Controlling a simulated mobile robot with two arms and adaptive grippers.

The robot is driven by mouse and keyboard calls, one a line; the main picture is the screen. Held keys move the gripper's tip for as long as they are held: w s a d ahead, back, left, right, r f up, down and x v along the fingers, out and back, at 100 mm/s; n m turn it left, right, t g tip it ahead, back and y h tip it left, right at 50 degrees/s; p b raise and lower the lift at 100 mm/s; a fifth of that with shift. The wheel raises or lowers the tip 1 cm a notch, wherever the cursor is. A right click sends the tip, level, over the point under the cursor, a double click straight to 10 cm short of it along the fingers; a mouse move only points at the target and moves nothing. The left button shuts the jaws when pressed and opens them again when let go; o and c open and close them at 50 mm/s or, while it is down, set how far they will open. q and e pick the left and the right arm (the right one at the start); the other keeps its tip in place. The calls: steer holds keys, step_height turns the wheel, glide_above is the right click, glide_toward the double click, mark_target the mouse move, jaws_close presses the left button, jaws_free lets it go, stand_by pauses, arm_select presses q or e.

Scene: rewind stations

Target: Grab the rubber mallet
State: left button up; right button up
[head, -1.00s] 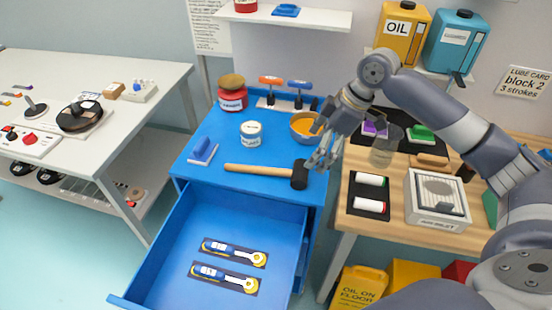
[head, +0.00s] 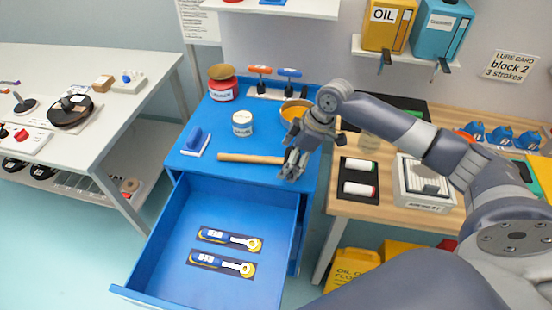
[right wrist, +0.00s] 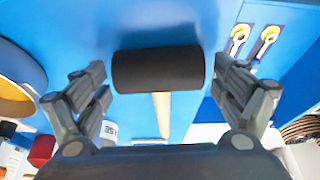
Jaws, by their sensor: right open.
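The rubber mallet lies on the blue cabinet top, its wooden handle (head: 250,158) pointing left in the head view. Its black head is hidden there behind my right gripper (head: 294,166). In the right wrist view the black mallet head (right wrist: 158,70) lies between the spread fingers of my right gripper (right wrist: 165,95), with the handle (right wrist: 162,115) running away from it. The fingers are open, one on each side of the head, and I see no clear contact. My left gripper is not in view.
Below is an open blue drawer (head: 165,235) with two torque-wrench-like tools (head: 228,239). On the cabinet top stand a white jar (head: 242,123), a red jar (head: 223,90), an orange bowl (head: 292,112) and a blue-handled block (head: 196,142). A wooden bench (head: 385,210) adjoins at right.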

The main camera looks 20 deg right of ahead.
steer(key=shift+c, duration=1.3)
steer(key=c, duration=0.9)
steer(key=shift+c, duration=1)
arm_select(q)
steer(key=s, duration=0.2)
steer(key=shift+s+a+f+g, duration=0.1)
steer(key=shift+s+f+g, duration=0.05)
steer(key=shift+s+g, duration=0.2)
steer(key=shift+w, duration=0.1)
